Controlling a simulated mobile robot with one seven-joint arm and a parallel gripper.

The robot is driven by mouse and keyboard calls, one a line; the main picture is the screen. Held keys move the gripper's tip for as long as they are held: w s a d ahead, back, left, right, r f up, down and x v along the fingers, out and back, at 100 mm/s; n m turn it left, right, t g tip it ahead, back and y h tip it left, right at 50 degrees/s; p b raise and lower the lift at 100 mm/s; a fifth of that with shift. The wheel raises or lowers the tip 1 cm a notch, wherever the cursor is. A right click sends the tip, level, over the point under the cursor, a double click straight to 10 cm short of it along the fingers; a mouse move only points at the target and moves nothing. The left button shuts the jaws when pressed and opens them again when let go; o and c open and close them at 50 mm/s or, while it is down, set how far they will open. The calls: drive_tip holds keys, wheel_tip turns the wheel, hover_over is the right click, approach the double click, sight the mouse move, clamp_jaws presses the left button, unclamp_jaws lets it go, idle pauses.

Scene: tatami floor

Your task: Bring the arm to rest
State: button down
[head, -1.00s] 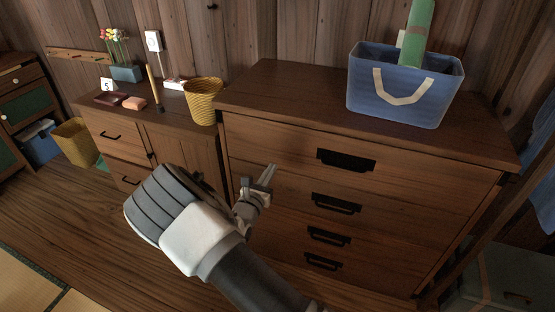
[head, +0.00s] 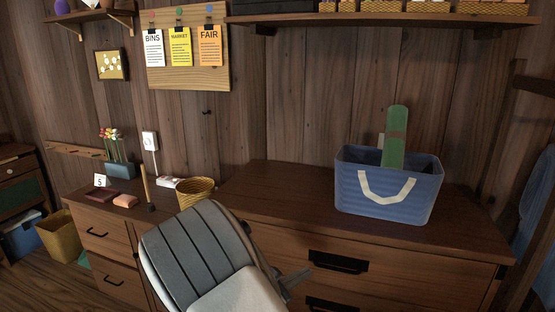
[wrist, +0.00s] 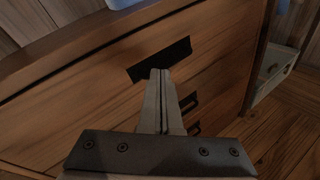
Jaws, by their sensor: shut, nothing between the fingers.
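My gripper (wrist: 158,75) is shut and empty in the wrist view, its fingers pointing at the front of the wooden chest of drawers (wrist: 90,110). A black drawer handle (wrist: 160,60) shows just beyond the fingertips; I cannot tell whether they touch it. In the head view my gripper (head: 302,275) is mostly hidden behind my grey and white arm link, low in front of the chest (head: 285,185). The drawers that show look closed.
A blue basket (head: 388,205) holding a green object (head: 395,135) stands on the chest. A yellow woven basket (head: 194,192) stands on the lower cabinet (head: 100,222) to the left. A shelf (head: 380,19) runs along the wall above.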

drive_tip(key=s+d+r+m+g+y, duration=0.1)
drive_tip(key=s+d+r+m+g, duration=0.6)
drive_tip(key=s+d+m, duration=0.25)
drive_tip(key=s+d+r+m+g+y, duration=0.25)
drive_tip(key=s+r+m+y, duration=0.3)
drive_tip(key=s+m, duration=0.35)
drive_tip(key=s+a+r+m+t+y, duration=0.4)
drive_tip(key=s+r+y, duration=0.1)
drive_tip(key=s, duration=0.4)
wheel_tip(320, 180, up, 14)
drive_tip(key=p, duration=1.4)
drive_tip(key=shift+s+r, duration=0.15)
drive_tip(key=shift+r, duration=0.1)
